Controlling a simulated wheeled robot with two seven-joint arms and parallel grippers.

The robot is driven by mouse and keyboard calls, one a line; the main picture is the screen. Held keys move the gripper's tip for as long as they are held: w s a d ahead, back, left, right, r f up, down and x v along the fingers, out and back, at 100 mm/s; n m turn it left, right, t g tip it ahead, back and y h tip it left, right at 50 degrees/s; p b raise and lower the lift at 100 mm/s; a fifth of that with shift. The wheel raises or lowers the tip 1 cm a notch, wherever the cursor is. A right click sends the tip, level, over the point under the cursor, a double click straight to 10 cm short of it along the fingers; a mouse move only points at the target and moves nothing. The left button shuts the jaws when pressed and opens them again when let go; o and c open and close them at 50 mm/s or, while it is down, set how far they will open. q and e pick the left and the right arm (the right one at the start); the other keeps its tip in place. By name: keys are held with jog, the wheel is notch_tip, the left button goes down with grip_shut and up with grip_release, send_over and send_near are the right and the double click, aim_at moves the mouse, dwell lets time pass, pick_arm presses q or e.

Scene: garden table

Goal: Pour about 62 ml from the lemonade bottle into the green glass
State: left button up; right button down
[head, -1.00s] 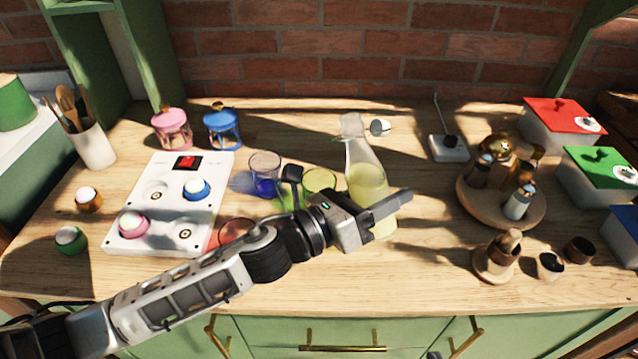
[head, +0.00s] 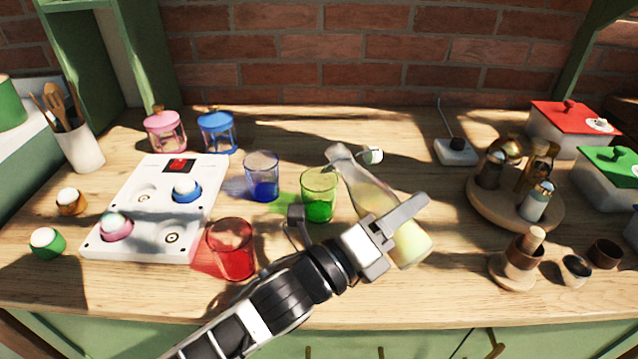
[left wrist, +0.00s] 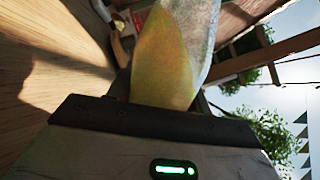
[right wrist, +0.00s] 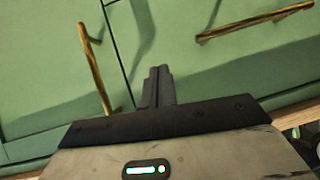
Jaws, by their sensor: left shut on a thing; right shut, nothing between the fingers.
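The lemonade bottle (head: 368,190) is clear with pale yellow liquid and tilts with its neck up and to the left. My left gripper (head: 395,225) is shut on its lower part; the bottle fills the left wrist view (left wrist: 168,60). The bottle's mouth is above and slightly right of the green glass (head: 319,196), which stands upright on the table. No stream from the mouth shows. My right gripper (right wrist: 158,86) is shut and empty in front of green cabinet doors, outside the head view.
A blue glass (head: 262,177) stands left of the green one, a red glass (head: 231,250) nearer the front. A white panel (head: 140,240) with coloured knobs lies at left. A round wooden stand (head: 490,208) with shakers is at right.

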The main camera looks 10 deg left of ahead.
pick_arm(q)
jog(key=shift+s+d+r+n, duration=0.1)
jog(key=shift+d+n, duration=0.05)
jog(key=shift+n, duration=0.35)
jog(key=shift+s+d+n+t+b, duration=0.1)
jog(key=shift+n+t+b, duration=0.25)
jog(key=shift+n, duration=0.25)
pick_arm(e)
jog(key=shift+w+f, duration=0.1)
pick_arm(q)
jog(key=shift+r+y, duration=0.2)
jog(key=shift+y, duration=0.1)
jog(key=shift+w+a+n+t+p, duration=0.25)
jog(key=shift+n+p, duration=0.2)
jog(key=shift+n, duration=0.35)
pick_arm(e)
jog(key=shift+r, duration=0.2)
pick_arm(q)
jog(key=shift+a+r+n, duration=0.1)
jog(key=shift+a+n, duration=0.05)
jog(key=shift+n, duration=0.15)
pick_arm(e)
jog(key=shift+r, duration=0.1)
pick_arm(q)
jog(key=shift+r+y+p, duration=0.25)
jog(key=shift+y+p, duration=0.05)
jog(key=shift+p, duration=0.1)
pick_arm(e)
jog(key=shift+d, duration=0.1)
